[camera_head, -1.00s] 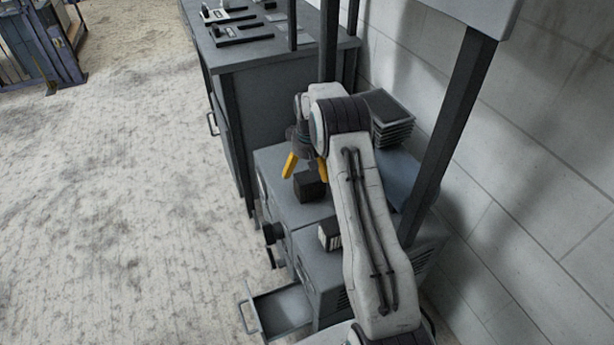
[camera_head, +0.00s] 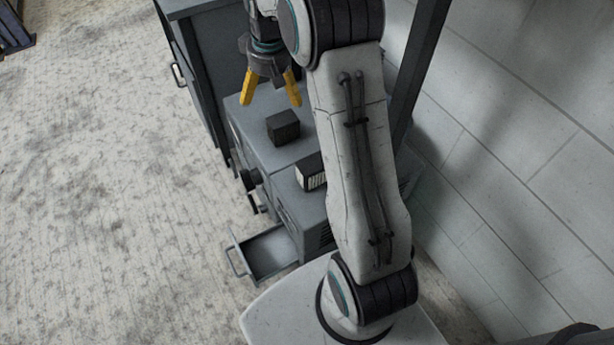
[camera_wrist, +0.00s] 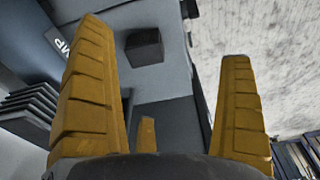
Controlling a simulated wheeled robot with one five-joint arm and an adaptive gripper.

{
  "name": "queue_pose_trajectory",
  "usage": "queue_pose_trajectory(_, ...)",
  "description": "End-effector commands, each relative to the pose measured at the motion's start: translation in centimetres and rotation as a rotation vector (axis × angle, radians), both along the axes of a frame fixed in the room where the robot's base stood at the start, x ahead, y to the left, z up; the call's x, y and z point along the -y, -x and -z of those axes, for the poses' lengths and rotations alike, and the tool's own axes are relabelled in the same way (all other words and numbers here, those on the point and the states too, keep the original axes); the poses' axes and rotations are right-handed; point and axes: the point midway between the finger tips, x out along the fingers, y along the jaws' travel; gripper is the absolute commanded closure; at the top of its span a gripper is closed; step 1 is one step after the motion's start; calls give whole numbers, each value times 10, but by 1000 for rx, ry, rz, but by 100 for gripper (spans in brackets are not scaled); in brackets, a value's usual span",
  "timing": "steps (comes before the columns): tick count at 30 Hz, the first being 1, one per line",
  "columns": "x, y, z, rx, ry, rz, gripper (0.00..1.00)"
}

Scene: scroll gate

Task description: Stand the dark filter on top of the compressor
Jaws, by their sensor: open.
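A dark cube-shaped block (camera_head: 283,127), which looks like the dark filter, rests on the flat top of a grey machine housing (camera_head: 262,104); it also shows in the wrist view (camera_wrist: 145,46). I cannot tell for sure which part of the housing is the compressor; a partly cut-off label ending in "MP" (camera_wrist: 57,40) shows in the wrist view. My gripper (camera_head: 269,102) is open and empty, with yellow fingers pointing down, above and behind the dark block and apart from it. A third finger shows in the wrist view.
A second dark block with a white striped face (camera_head: 312,172) sits on the nearer housing. An open drawer (camera_head: 268,254) and a dark knob (camera_head: 250,179) stick out on the left. Stacked dark plates (camera_wrist: 30,108) are beside the housing. A dark post (camera_head: 418,75) stands right; floor is clear left.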

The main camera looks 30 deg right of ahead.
Motion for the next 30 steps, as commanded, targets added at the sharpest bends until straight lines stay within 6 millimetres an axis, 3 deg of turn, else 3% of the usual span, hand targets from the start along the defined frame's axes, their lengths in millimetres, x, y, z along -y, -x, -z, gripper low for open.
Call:
queue_pose_trajectory(1,-7,15,-13,9,0,-2,3)
queue_pose_trajectory(6,-26,67,-42,26,-2,-4,3)
queue_pose_trajectory(12,-46,134,-61,45,-6,-6,3)
queue_pose_trajectory(21,-64,227,-61,70,-13,-8,3)
queue_pose_trajectory(30,-70,277,-48,82,-19,-8,3)
